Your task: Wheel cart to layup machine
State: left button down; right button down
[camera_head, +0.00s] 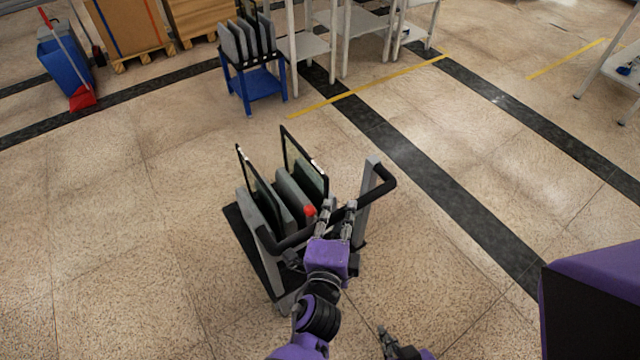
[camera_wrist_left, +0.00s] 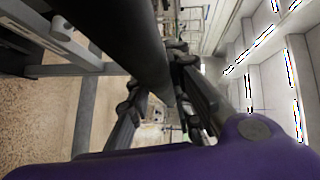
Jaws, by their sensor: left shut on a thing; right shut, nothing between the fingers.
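The cart (camera_head: 243,240) stands on the floor in front of me in the head view. It has a dark deck, grey posts and a black push handle (camera_head: 383,190) on the side nearest me. Grey slabs and two dark, thin panels stand upright on it, and a red knob shows near the handle. My left gripper (camera_head: 338,206) is shut on the handle bar, which also crosses the left wrist view (camera_wrist_left: 120,35) close up. My right gripper (camera_head: 383,333) is shut and empty at the bottom edge, apart from the cart. I cannot identify the layup machine.
A blue stand (camera_head: 258,88) with grey slabs is beyond the cart, beside white tables (camera_head: 312,46). Pallets with cardboard boxes (camera_head: 130,28), a blue bin (camera_head: 62,62) and a red dustpan (camera_head: 83,97) are at the far left. Floor around the cart is open, with dark bands and yellow lines.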

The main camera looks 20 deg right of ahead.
pick_arm(q)
jog(key=c, duration=1.6)
grip_release()
jog(key=shift+f, duration=0.15)
jog(key=shift+o, duration=0.2)
jog(key=shift+s+a, duration=0.1)
jog(key=v, duration=0.7)
jog(key=shift+s, duration=0.1)
pick_arm(e)
jog(key=shift+s+f, duration=0.15)
jog(key=shift+s, duration=0.25)
jog(key=shift+d, duration=0.1)
